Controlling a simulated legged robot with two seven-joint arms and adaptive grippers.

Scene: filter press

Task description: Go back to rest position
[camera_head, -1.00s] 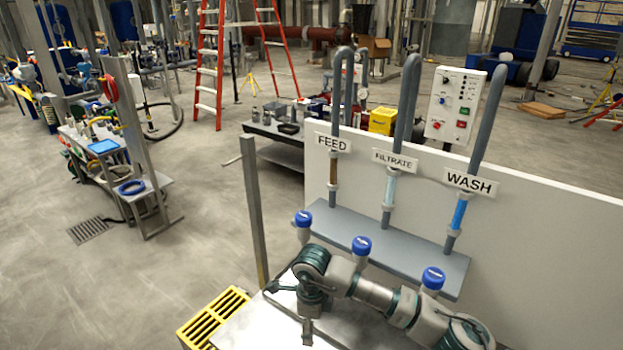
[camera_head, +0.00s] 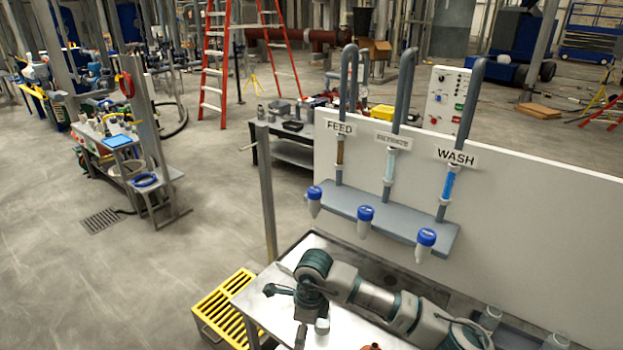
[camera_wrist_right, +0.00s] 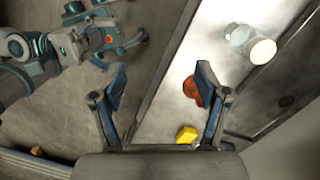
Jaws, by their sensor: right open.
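My right arm comes in from the lower right of the head view, low over a metal bench top (camera_head: 262,298). Its gripper (camera_head: 286,312) points left near the bench's left end, with the fingers apart. In the right wrist view the two fingers of this gripper (camera_wrist_right: 162,75) are spread wide, with nothing between them.
A white panel (camera_head: 540,215) carries FEED, FILTRATE and WASH pipes. A grey shelf (camera_head: 395,224) with blue-capped vessels (camera_head: 365,220) stands behind my arm. A post (camera_head: 266,190) and yellow grating (camera_head: 222,305) are at the bench's left. Open floor (camera_head: 150,270) lies further left.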

